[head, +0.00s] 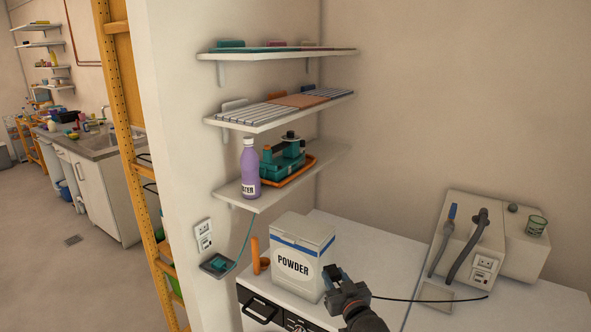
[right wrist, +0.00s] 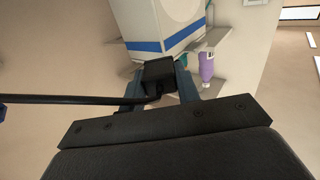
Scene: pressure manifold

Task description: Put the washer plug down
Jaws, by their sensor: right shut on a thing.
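The washer plug (right wrist: 159,72) is a small black block with a black cable in the right wrist view. My right gripper (right wrist: 160,84) is shut on it, with one finger on each side. In the head view my right gripper (head: 336,281) is in front of the white powder box (head: 303,249), at its lower right. The plug itself is hard to make out there. Its black cable (head: 430,300) runs right from the gripper across the white top. My left gripper is in neither view.
The powder box stands on the white worktop (head: 375,240), with an orange item (head: 257,256) beside it. A wall socket (head: 203,235) is at left. A grey unit (head: 475,240) with another socket stands at right. A shelf (head: 270,195) holds a purple bottle (head: 248,170). Worktop right of the box is mostly clear.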

